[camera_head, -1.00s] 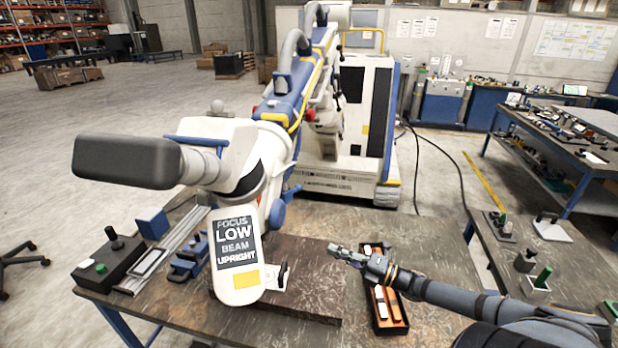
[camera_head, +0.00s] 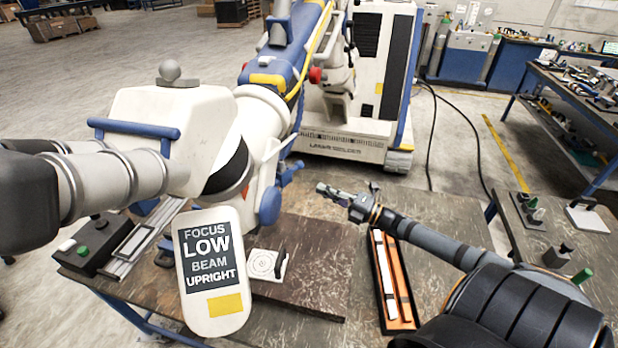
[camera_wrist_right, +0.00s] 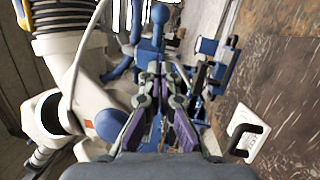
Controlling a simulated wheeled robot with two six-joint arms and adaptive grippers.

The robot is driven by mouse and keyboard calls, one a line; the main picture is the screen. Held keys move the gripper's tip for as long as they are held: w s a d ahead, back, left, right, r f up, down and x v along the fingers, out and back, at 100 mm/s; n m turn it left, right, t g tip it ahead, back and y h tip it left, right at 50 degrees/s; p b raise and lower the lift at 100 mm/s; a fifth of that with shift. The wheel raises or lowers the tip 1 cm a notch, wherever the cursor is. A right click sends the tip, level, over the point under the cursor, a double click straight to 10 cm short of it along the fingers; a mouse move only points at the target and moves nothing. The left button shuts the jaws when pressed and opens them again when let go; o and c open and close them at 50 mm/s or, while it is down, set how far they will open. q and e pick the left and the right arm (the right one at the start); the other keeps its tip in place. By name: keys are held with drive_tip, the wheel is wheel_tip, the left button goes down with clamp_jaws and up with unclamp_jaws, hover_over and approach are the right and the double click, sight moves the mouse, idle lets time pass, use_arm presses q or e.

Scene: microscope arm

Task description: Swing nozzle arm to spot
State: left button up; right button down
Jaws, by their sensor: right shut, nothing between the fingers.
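The nozzle arm is a white and blue machine arm with a bulky white head (camera_head: 165,125) and a blue bar handle. A white sign plate (camera_head: 212,270) reading "FOCUS LOW BEAM UPRIGHT" hangs from it. The spot, a white square plate with a printed ring (camera_head: 266,264) and a dark upright handle, lies on the brown board, right of the sign. It also shows in the right wrist view (camera_wrist_right: 245,128). My right gripper (camera_head: 328,189) is shut and empty above the table, right of the arm and apart from it. My left gripper is out of view.
A black tray with orange lining and white strips (camera_head: 393,275) lies right of the board. A black control box with a green button (camera_head: 95,245) is at the left. A white cabinet (camera_head: 360,80) stands behind the table.

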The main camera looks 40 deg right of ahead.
sight(296, 169)
drive_tip(key=w, duration=0.2)
drive_tip(key=w+r, duration=0.1)
drive_tip(key=w, duration=0.1)
drive_tip(key=w+a, duration=0.1)
drive_tip(key=w, duration=0.1)
drive_tip(key=shift+w+r, duration=0.3)
drive_tip(key=shift+w, duration=0.05)
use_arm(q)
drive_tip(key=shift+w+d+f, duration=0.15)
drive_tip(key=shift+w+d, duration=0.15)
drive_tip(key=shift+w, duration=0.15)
use_arm(e)
drive_tip(key=shift+w+d+f, duration=0.1)
drive_tip(key=shift+w, duration=0.25)
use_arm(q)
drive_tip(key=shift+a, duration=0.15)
